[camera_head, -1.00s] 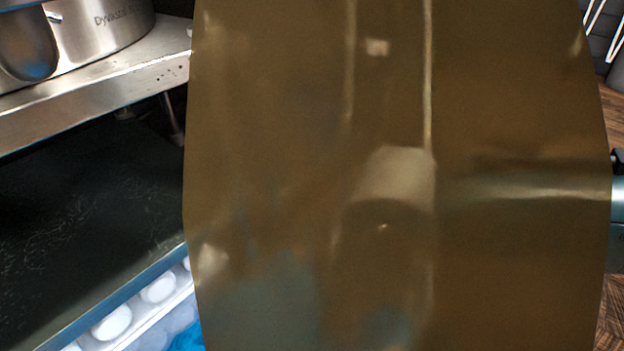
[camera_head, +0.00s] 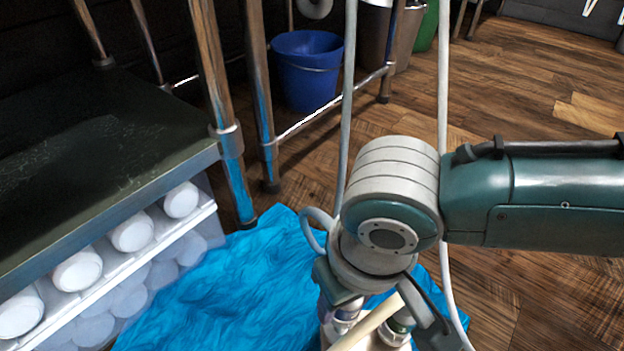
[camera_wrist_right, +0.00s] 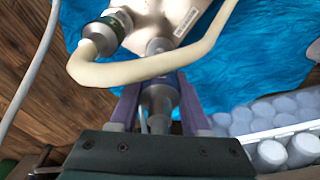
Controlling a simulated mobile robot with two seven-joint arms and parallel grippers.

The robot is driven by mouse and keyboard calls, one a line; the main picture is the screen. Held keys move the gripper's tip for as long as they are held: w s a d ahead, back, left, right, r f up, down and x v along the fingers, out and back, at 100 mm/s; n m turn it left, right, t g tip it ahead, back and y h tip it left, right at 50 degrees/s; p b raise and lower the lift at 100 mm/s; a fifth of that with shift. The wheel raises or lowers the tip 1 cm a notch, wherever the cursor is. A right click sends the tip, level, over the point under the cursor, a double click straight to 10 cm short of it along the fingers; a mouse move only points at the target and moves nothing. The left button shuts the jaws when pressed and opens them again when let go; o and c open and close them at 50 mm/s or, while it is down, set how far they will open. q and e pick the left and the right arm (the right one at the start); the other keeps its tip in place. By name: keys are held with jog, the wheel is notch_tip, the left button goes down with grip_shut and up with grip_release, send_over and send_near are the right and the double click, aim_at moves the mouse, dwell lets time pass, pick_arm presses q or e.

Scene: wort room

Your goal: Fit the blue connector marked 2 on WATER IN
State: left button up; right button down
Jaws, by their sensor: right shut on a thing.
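My right gripper (camera_head: 385,300) points down over the blue sheet in the head view. In the right wrist view its purple fingers (camera_wrist_right: 160,105) are closed on a grey-blue connector (camera_wrist_right: 162,90). No mark 2 can be read on it. The connector points at a grey fitting on a pale body (camera_wrist_right: 150,12) with small print; I cannot tell whether it is seated or only touching. A second connector (camera_wrist_right: 105,35) with a dark green collar sits on the pale body to the left. The WATER IN label is not readable. My left gripper is not in view.
A cream hose (camera_wrist_right: 140,72) crosses just in front of the held connector. A crinkled blue sheet (camera_head: 235,290) lies under the work. A dark-topped shelf (camera_head: 90,150) with white-capped containers stands at left. A blue bucket (camera_head: 307,70) stands behind. Wooden floor is open at right.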

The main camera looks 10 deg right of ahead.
jog(key=shift+f+b, duration=0.3)
jog(key=shift+f, duration=0.6)
jog(key=shift+p, duration=0.4)
jog(key=shift+f+b, duration=0.55)
jog(key=shift+f, duration=0.15)
jog(key=shift+f+b, duration=0.5)
jog(key=shift+f, duration=0.15)
jog(key=shift+c, duration=1.4)
grip_release()
jog(key=shift+r, duration=0.15)
